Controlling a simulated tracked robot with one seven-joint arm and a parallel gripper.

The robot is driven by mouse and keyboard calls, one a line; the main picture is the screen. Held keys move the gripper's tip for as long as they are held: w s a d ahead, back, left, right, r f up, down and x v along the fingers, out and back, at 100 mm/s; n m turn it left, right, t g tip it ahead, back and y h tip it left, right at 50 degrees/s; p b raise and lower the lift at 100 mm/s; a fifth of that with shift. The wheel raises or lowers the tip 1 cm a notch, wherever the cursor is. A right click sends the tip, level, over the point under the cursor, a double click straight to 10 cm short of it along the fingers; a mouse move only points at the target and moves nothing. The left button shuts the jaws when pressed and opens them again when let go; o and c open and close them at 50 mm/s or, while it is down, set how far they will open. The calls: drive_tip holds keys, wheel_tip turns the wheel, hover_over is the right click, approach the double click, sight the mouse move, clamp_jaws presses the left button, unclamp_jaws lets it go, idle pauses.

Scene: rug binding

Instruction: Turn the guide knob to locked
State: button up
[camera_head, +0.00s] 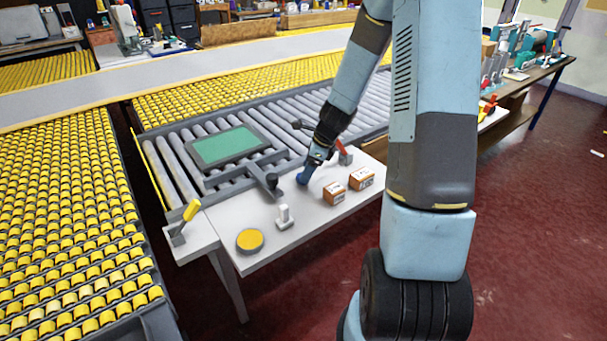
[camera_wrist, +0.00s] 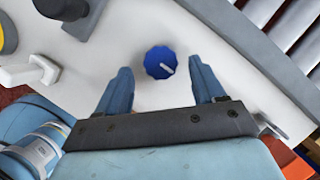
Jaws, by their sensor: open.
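The guide knob (camera_wrist: 160,62) is a round blue knob with a scalloped edge and a white pointer line, set on the white table. In the wrist view its line points toward the lower right. My gripper (camera_wrist: 163,80) is open, with one blue finger on each side and just short of the knob, and nothing is between the fingertips. A gap shows between the knob and each finger. In the head view the blue at the end of my arm (camera_head: 304,175) is over the table, and I cannot separate knob from fingers there. No locked mark is readable.
Two orange-and-white boxes (camera_head: 347,187) stand right of my gripper. A white toggle-like piece (camera_head: 284,217), a yellow-topped round tin (camera_head: 250,240) and a dark post (camera_head: 271,183) are to the left. A red-handled lever (camera_head: 342,151) is behind. The roller conveyor (camera_head: 165,170) borders the table.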

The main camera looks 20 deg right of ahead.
drive_tip(key=shift+x, duration=1.3)
drive_tip(key=shift+c, duration=0.2)
